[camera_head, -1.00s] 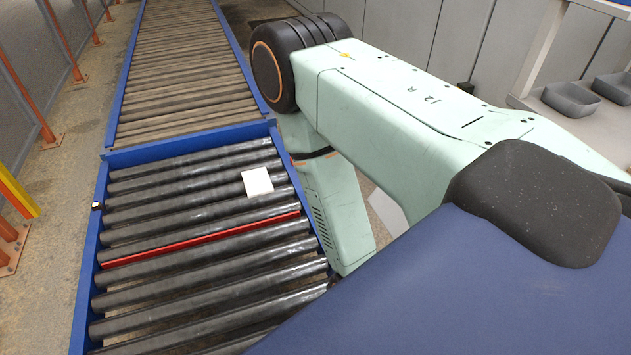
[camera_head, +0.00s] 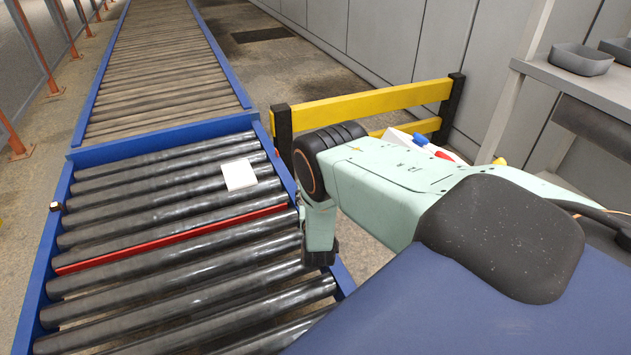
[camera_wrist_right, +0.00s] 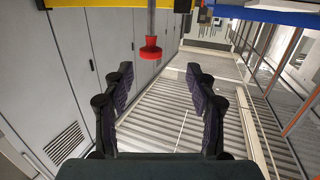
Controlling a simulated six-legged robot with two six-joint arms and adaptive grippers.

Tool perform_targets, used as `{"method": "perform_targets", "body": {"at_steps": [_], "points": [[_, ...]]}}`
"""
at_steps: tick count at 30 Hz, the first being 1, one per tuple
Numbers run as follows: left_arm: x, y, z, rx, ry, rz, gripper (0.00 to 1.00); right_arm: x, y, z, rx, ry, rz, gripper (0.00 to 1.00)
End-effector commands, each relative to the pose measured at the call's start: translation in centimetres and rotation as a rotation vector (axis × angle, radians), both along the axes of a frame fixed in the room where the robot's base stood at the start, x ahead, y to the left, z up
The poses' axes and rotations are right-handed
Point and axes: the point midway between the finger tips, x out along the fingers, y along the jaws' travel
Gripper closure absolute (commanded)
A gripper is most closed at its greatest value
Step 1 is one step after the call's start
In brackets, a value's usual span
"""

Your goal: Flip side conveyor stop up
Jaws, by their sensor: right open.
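A red bar (camera_head: 172,238) lies across the black rollers of the near conveyor (camera_head: 43,270), low between two rollers and running from the left rail to the right rail. My right gripper (camera_wrist_right: 158,73) is open and empty in the right wrist view. A red knob (camera_wrist_right: 150,49) on a grey rod shows ahead of its fingers, apart from them; I cannot tell what it belongs to. In the head view my right arm reaches the conveyor's right rail, and its gripper cannot be made out. My left gripper is not in view.
A white square piece (camera_head: 239,175) lies on the rollers behind the red bar. A longer roller conveyor (camera_head: 160,60) continues behind. A yellow barrier (camera_head: 370,103) with black posts stands right of the conveyor. A grey table (camera_head: 575,85) with bins is at the right.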

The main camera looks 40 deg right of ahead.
Motion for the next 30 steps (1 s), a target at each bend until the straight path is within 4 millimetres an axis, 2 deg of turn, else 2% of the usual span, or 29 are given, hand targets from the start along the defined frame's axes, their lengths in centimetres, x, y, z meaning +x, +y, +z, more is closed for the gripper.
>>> {"method": "perform_targets", "body": {"at_steps": [1,3,11,21,30], "points": [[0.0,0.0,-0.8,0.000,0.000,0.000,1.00,0.4,-0.8,-0.2,-0.019,-0.034,-0.015,0.43],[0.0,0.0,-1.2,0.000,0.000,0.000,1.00,0.7,-1.5,0.2,-0.036,-0.066,-0.029,0.43],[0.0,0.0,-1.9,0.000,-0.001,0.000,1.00,1.9,-2.8,0.7,-0.053,-0.099,-0.042,0.43],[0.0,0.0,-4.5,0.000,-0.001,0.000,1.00,5.7,-6.0,0.6,-0.051,-0.098,-0.041,0.43],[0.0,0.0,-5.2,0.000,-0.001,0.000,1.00,7.0,-7.1,0.8,-0.051,-0.095,-0.040,0.43]]}}
